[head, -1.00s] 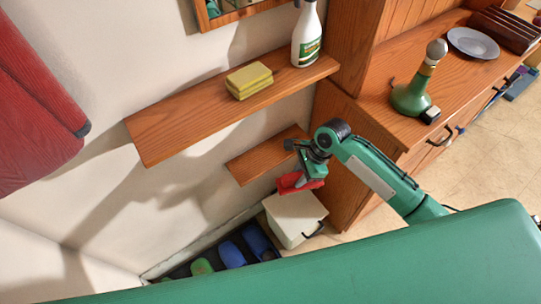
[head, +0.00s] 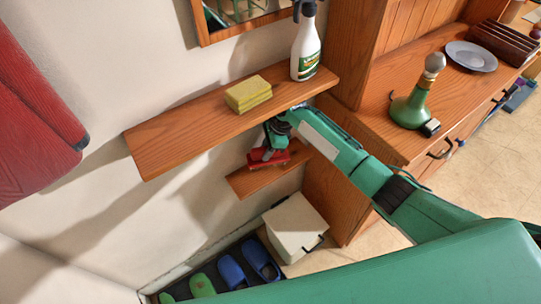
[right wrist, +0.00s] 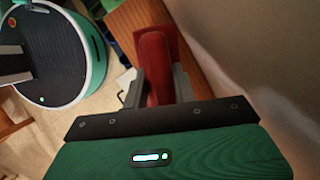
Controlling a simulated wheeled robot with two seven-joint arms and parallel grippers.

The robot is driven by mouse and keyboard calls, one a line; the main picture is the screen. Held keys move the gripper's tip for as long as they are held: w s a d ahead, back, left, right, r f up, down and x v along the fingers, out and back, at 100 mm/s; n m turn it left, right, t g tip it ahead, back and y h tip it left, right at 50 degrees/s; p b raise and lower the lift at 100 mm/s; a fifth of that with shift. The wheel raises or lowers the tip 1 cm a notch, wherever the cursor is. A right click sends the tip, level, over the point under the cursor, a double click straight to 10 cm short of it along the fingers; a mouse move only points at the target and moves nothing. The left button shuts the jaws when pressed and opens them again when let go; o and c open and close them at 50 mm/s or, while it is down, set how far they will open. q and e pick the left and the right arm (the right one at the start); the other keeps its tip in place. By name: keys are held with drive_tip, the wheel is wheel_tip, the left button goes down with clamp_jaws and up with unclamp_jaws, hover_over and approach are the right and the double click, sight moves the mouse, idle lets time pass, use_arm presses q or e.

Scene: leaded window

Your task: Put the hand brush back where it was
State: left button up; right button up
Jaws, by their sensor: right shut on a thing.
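The red hand brush (head: 258,163) is in my right gripper (head: 274,150), over the small lower wooden shelf (head: 243,187) in the head view. I cannot tell whether the brush touches the shelf. In the right wrist view the brush's red handle (right wrist: 155,58) lies between the two grey fingers of the right gripper (right wrist: 156,88), which is shut on it. The lower shelf's wood shows behind the brush there (right wrist: 196,78). My right forearm and wrist hide part of the lower shelf and its right end. My left gripper is not in view.
The longer upper shelf (head: 165,140) is close above my wrist, bearing a yellow sponge (head: 248,94) and a spray bottle (head: 306,50). A white bin (head: 295,222) and several clogs stand below. A wooden cabinet (head: 325,190) is at right, with a green bottle (head: 411,108) on top.

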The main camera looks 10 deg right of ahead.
drive_tip(key=shift+f, duration=1.75)
drive_tip(key=o, duration=0.9)
drive_tip(key=shift+f, duration=0.2)
drive_tip(key=shift+o, duration=0.2)
